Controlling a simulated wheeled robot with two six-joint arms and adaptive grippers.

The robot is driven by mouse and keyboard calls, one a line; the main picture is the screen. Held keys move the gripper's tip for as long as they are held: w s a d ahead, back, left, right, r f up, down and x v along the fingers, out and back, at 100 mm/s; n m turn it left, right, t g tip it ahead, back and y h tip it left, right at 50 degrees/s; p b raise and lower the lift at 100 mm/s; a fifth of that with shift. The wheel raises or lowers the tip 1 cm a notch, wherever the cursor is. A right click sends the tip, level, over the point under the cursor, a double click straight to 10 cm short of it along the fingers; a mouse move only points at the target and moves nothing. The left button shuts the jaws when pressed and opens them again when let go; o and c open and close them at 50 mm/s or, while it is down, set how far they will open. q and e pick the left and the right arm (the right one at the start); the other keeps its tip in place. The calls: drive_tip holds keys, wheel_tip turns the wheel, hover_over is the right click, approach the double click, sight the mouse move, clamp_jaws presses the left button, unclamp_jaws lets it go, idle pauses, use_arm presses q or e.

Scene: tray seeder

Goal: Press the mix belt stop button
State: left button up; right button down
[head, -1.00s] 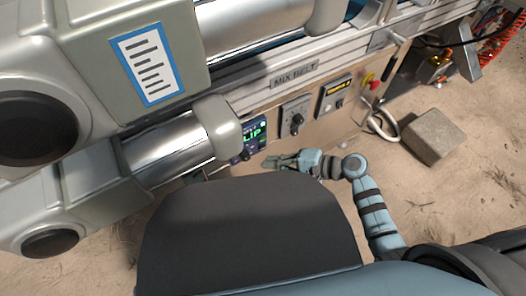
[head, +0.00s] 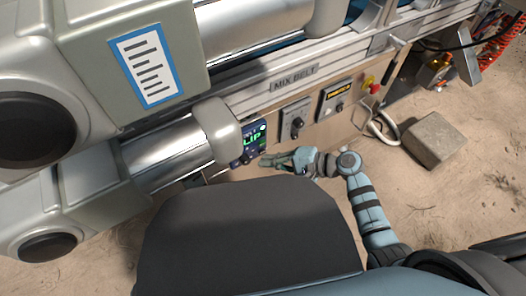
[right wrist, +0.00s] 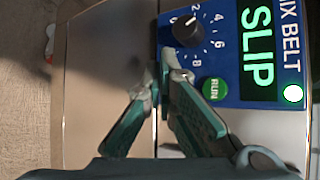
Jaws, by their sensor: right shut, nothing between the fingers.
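My right gripper (head: 277,161) is shut and empty in front of the lower machine side, just below and right of the blue control panel (head: 250,139). In the right wrist view its fingertips (right wrist: 163,76) meet by the panel's edge, beside a black dial (right wrist: 187,30) and a green RUN button (right wrist: 214,90). Any contact cannot be told. The panel's display (right wrist: 258,52) reads SLIP beside the words MIX BELT, with a pale lit round spot (right wrist: 292,93). A red button (head: 375,89) with yellow around it sits further right in the head view. My left gripper is out of view.
A MIX BELT plate (head: 294,78) sits above a grey switch box (head: 295,118) and a box with a yellow display (head: 336,98). A large roller (head: 165,154) is left of the panel. A concrete block (head: 433,144) lies on sandy ground at right.

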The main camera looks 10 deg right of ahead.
drive_tip(key=shift+w, duration=0.1)
idle(0.5)
drive_tip(key=shift+w+a, duration=0.2)
drive_tip(key=shift+w, duration=0.2)
drive_tip(key=shift+s+d+p, duration=0.2)
drive_tip(key=shift+s+p, duration=0.2)
drive_tip(key=shift+s, duration=0.1)
drive_tip(key=shift+s, duration=0.1)
